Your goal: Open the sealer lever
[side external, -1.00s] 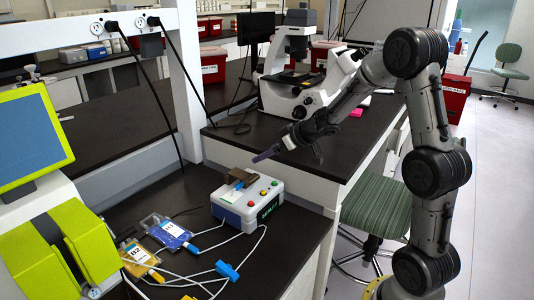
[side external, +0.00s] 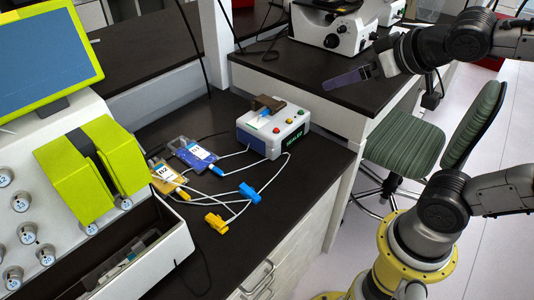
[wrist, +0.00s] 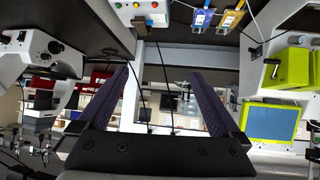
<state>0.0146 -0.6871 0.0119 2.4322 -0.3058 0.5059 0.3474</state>
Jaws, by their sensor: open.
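The sealer (side external: 262,145) is a white and blue box with a green label and red, yellow and green buttons, standing on the dark bench in the side external view. A brown lever piece (side external: 268,103) lies across its top; a small blue piece is beside it. I cannot tell the lever's exact angle. My gripper (side external: 345,80) is open and empty, up and to the right of the sealer and apart from it. In the wrist view its two purple fingers (wrist: 160,90) are spread wide with nothing between them. The sealer (wrist: 141,16) is cut off at the top edge there.
Labelled blue (side external: 195,152) and yellow (side external: 166,176) bags with tubing lie left of the sealer. Blue (side external: 250,193) and yellow (side external: 217,223) clips lie in front. A green and white machine (side external: 95,170) stands at left. A microscope (side external: 335,30) stands behind, a striped chair (side external: 405,138) at right.

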